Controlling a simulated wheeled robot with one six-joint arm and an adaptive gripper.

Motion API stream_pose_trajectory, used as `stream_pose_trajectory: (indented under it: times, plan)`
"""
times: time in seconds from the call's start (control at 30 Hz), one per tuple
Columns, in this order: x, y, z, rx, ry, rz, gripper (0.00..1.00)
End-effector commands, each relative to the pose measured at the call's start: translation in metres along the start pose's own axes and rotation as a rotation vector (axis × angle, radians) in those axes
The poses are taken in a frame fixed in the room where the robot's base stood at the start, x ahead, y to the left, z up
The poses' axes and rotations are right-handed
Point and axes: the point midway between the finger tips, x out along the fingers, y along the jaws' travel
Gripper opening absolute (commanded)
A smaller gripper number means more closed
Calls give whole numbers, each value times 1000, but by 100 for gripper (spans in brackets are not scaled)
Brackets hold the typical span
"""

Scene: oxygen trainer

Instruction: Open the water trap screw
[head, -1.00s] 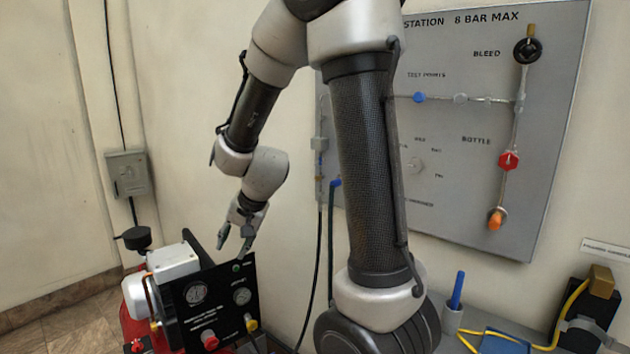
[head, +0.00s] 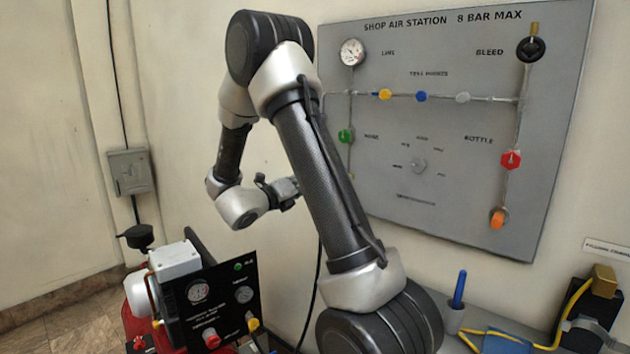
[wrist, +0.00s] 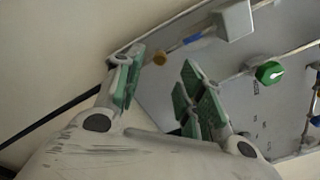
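In the wrist view a small brass-brown knob (wrist: 160,58), which looks like the water trap screw, sits at the end of a short stem with a blue part. The stem leads to a light grey block (wrist: 234,20), likely the trap's body, at the panel's edge. My gripper (wrist: 162,67) is open, its green-padded fingers apart and empty. The knob appears in line with the gap between the fingertips; whether it lies between them or beyond, I cannot tell. In the head view my arm hides the trap and the fingers.
The grey air station panel (head: 440,215) is on the wall, with a gauge (head: 352,52) and a green knob (head: 346,136). That green knob also shows in the wrist view (wrist: 269,72). A black-fronted compressor (head: 221,320) stands below my wrist. A blue pen (head: 459,289) stands in a cup.

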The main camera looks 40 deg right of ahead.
Motion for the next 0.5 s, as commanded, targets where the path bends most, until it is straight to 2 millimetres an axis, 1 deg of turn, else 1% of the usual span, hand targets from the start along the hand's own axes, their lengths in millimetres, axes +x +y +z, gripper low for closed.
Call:
stream_pose_trajectory:
  times: [0.03, 0.1, 0.2, 0.33, 0.5]
  plan:
    - [10, 0, 0, 0, 2, -3, 39]
    - [22, 0, 0, 0, 2, -2, 39]
    - [36, 0, 0, -1, 1, -1, 39]
    - [46, 0, 0, -1, 0, 1, 39]
    - [49, 0, 1, -2, -2, 2, 39]
